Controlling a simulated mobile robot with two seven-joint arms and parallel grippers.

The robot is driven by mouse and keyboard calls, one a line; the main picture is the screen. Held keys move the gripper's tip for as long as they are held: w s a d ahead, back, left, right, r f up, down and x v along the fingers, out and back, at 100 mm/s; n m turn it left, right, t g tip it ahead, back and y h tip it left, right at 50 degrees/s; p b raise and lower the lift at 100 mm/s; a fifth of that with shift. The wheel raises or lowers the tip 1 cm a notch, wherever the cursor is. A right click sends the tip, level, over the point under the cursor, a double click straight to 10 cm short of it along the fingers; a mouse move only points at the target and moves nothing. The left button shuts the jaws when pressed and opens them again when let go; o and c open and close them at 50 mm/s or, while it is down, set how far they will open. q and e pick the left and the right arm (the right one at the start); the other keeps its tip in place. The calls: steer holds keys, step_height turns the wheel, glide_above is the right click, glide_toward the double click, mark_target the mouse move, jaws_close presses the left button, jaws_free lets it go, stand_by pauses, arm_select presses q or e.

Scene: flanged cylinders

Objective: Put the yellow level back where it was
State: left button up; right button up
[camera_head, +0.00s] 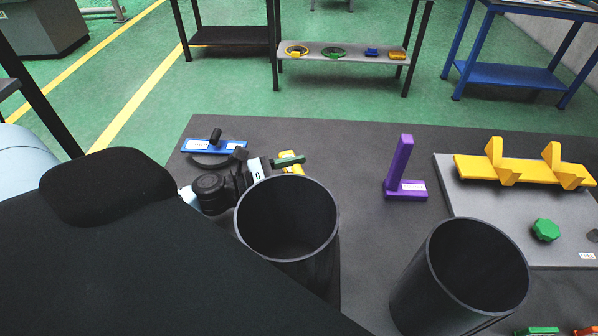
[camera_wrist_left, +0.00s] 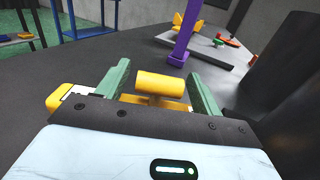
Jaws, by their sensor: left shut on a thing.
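The yellow level has a cylindrical grip bar (camera_wrist_left: 160,84) on a short post. The bar lies between the two green fingers of my left gripper (camera_wrist_left: 161,92), which is shut on it. The level's yellow base with a white label shows left of the gripper. In the head view, small yellow parts of the level (camera_head: 292,170) show by my left gripper (camera_head: 288,161), over the dark table's far half. My arm and a black cylinder hide the rest. I cannot tell whether the base touches the table. My right gripper is not in view.
A blue level (camera_head: 208,146) lies at the table's far left. Two open black cylinders (camera_head: 287,238) (camera_head: 470,270) stand in front. A purple square (camera_head: 402,170) stands right of centre. A grey plate (camera_head: 500,215) with yellow V-blocks (camera_head: 522,169) is at right. Table between gripper and square is clear.

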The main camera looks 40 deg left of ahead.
arm_select(q)
steer(key=o, duration=1.4)
steer(key=shift+s+f, duration=0.1)
steer(key=shift+f, duration=0.05)
steer(key=shift+s+a, duration=0.25)
steer(key=shift+s, duration=0.05)
steer(key=shift+b+v, duration=0.45)
steer(key=shift+v, duration=3)
